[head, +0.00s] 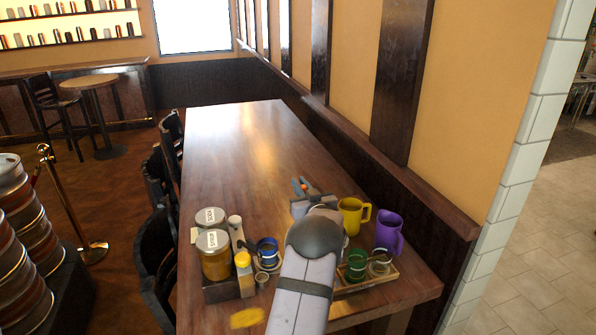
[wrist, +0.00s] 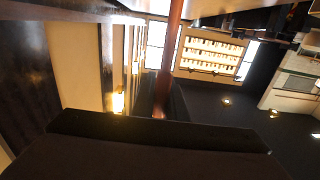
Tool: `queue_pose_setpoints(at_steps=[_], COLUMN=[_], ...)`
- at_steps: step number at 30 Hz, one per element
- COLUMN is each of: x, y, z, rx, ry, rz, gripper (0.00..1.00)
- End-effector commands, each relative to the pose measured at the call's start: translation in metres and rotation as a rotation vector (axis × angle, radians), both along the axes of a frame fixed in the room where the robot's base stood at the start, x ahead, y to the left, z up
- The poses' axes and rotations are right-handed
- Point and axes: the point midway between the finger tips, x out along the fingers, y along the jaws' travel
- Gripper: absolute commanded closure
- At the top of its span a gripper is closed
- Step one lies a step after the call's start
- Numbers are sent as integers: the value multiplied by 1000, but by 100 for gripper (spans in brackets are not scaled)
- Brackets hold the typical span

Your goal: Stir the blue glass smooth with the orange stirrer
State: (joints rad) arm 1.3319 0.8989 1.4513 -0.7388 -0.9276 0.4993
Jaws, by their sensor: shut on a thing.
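The blue glass (head: 267,252) stands on the table beside the jars, left of my arm. My gripper (head: 304,188) is above the table, beyond and to the right of the blue glass, apart from it. It is shut, with a small orange piece of the stirrer (head: 303,184) showing at its fingertips; the rest is hidden or too small to make out. In the wrist view a reddish-brown rod (wrist: 172,50) runs down from the top; I cannot tell if it is the stirrer.
Labelled jars (head: 214,262) and a yellow-topped container (head: 243,262) stand left. A yellow mug (head: 350,217), a purple mug (head: 387,232) and a green glass (head: 357,266) stand right. A yellow item (head: 247,318) lies at the near edge. The table's far part (head: 235,140) is clear.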

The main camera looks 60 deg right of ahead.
Motion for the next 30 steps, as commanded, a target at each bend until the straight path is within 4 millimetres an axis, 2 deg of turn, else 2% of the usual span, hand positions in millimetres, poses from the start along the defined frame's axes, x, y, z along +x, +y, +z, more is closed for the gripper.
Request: queue_pose_setpoints(at_steps=[1,5,9,15,18,23,30], x=[6,26,50,67,69,69,69], y=[5,27,65,120,138,151,152], z=[7,8,10,22,26,31,32], rx=[1,0,-4,-2,-1,1,1], ry=[-1,0,-2,-1,0,0,0], rz=[45,195,393,637,708,760,765], gripper=[100,100,100,100,100,100,100])
